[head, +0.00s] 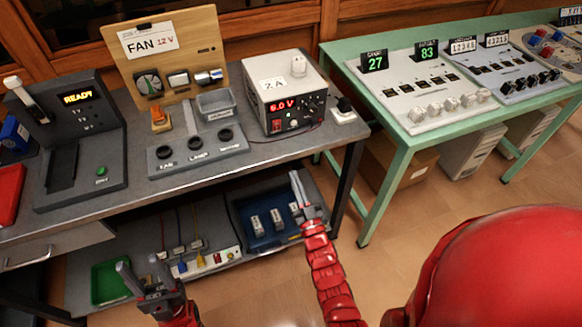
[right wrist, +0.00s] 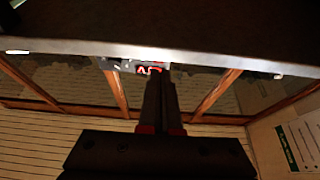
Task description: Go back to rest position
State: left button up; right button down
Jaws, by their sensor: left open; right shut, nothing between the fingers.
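My left gripper (head: 143,280) is at the bottom left of the head view, open and empty, in front of the lower shelf near a green tray. My right gripper (head: 297,188) is in front of the bench's right part, below the tabletop edge, with its fingers pointing up. It is shut and empty. In the right wrist view its dark fingers (right wrist: 160,105) lie close together, pointing toward the bench edge, with red digits showing just past their tips.
The grey bench (head: 300,150) carries a FAN board (head: 190,50), a power supply (head: 290,90) and a READY station (head: 75,130). Below are a blue bin (head: 245,232) and a green tray (head: 108,282). A green table (head: 405,140) stands right.

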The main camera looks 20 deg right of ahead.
jog(key=shift+s+f, duration=0.15)
jog(key=shift+f, duration=0.1)
jog(key=shift+r, duration=0.15)
